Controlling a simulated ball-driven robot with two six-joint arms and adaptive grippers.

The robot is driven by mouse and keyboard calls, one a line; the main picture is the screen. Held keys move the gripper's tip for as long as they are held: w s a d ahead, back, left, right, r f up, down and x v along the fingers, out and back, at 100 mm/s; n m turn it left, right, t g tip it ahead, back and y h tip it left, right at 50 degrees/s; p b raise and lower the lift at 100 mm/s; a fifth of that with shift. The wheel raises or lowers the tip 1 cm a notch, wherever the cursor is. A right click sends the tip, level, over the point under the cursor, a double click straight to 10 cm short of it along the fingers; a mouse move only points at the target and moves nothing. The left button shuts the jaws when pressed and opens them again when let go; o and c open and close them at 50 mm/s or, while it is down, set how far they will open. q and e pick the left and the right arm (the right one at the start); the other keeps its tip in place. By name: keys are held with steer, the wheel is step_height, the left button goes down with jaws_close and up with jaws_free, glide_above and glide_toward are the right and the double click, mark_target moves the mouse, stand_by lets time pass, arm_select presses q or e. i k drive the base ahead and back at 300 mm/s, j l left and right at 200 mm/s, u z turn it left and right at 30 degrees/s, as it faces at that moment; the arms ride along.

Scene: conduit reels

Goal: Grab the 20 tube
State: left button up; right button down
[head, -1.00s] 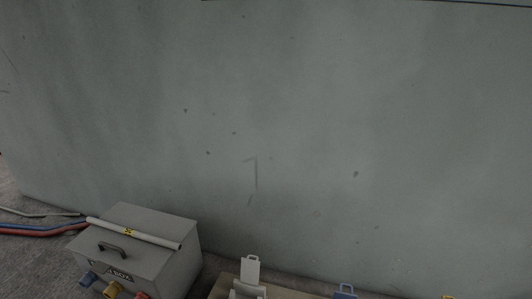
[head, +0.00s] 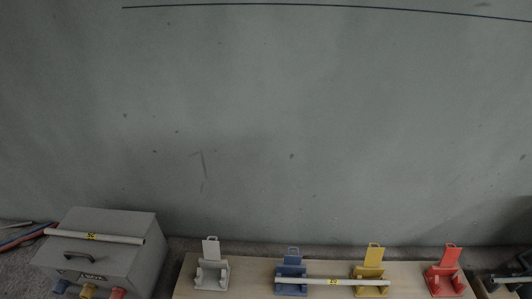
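A pale tube (head: 310,281) with a yellow label lies across the blue holder (head: 291,270) and the yellow holder (head: 374,258) on a wooden board. Its label looks like 20, but it is small. Another pale tube (head: 120,239) with a yellow label lies on top of a grey box (head: 135,222) at the left; I cannot read that label surely. Neither of my grippers is in view.
A white holder (head: 210,250) and a red holder (head: 449,258) stand on the board (head: 255,268). Blue and red cables (head: 18,241) lie left of the box. Dark objects (head: 512,284) are cut off at the right edge. A grey wall (head: 300,120) stands behind.

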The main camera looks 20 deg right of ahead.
mark_target(278, 280)
steer(key=l+z, duration=0.15)
steer(key=z, duration=0.8)
